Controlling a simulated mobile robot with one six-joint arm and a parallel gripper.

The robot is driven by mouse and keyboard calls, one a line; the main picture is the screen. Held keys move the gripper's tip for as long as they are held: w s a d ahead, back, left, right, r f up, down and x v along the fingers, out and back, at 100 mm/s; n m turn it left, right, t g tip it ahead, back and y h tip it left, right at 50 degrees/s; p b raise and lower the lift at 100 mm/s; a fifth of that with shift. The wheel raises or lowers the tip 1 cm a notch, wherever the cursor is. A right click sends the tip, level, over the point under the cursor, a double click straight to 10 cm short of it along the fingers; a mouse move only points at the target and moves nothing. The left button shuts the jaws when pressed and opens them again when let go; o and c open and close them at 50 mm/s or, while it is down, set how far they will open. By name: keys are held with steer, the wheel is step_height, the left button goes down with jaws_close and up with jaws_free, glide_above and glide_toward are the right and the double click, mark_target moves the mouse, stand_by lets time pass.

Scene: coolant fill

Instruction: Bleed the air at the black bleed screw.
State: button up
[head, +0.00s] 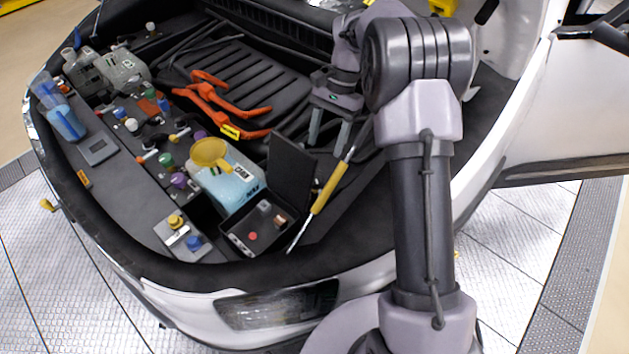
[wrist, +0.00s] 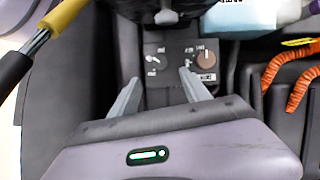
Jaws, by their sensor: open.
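In the wrist view, a small dark panel (wrist: 182,80) carries two round screw heads with white labels beside them. The left one, dark grey to black (wrist: 158,62), looks like the black bleed screw; the right one is brown (wrist: 207,60). My gripper (wrist: 160,78) is open and empty, its fingertips on either side of the dark screw's line, nearer the camera. I see no contact, and the height gap cannot be told. In the head view my gripper (head: 328,148) points down behind a raised black lid (head: 291,172). The screws are not visible there.
An open black box (head: 232,241) stands in front of the lid. A pale blue tank (head: 232,186) with a yellow funnel (head: 210,153) is to its left. A yellow-handled tool (head: 330,187) leans close to my gripper's right. Orange cables (head: 222,112) lie left of it.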

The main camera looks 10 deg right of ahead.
mark_target(317, 177)
steer(key=b+x, duration=0.4)
steer(key=x, duration=0.6)
steer(key=shift+a+f, duration=0.1)
jaws_close()
